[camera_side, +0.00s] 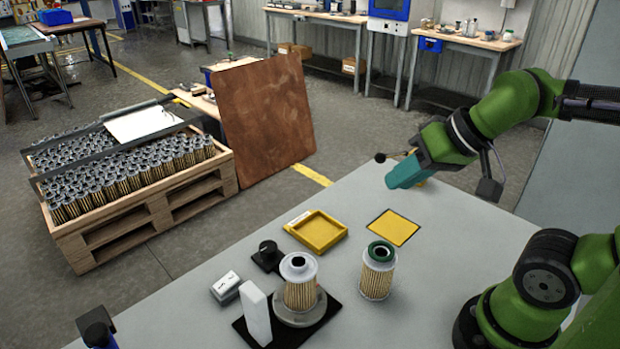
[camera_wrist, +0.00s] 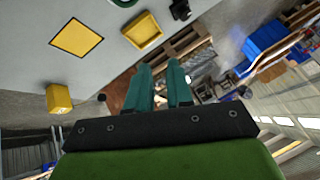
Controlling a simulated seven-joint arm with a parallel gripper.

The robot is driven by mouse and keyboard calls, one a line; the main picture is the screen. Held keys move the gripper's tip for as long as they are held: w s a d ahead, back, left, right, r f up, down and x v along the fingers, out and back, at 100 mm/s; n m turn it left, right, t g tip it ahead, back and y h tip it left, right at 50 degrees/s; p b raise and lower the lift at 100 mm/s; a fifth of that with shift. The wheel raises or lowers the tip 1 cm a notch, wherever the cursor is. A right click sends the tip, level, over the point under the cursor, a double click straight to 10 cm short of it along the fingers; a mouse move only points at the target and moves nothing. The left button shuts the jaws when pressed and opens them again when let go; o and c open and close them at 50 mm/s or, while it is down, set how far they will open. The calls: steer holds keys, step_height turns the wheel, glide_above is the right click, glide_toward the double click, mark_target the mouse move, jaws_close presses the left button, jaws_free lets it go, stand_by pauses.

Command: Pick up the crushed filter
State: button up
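A filter cartridge with a green top ring (camera_side: 377,270) stands upright on the grey table, in front of the yellow square. Another, with a pale metal cap (camera_side: 299,283), stands on a round grey base on a black plate. I cannot tell from here which one is crushed; neither shows clear damage. My gripper (camera_side: 393,183) has teal fingers and hangs above the far part of the table, away from both cartridges. In the wrist view its two fingers (camera_wrist: 158,67) are apart with nothing between them.
A yellow tray (camera_side: 318,231) and a flat yellow square (camera_side: 393,228) lie on the table. A white block (camera_side: 256,314), a black knob (camera_side: 268,255) and a small white-grey device (camera_side: 226,287) stand near the capped cartridge. A wooden crate (camera_side: 150,215) of many cartridges stands on the floor.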

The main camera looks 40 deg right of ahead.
steer(key=o, duration=1.3)
steer(key=shift+a, duration=0.1)
steer(key=n+g+h, duration=0.2)
steer(key=g, duration=0.5)
glide_above(301, 263)
steer(key=f, duration=0.1)
step_height(301, 263, down, 11)
steer(key=shift+f, duration=0.15)
steer(key=shift+w+f, duration=0.2)
steer(key=shift+f, duration=1.2)
steer(key=shift+w+f, duration=0.15)
steer(key=shift+f, duration=1.25)
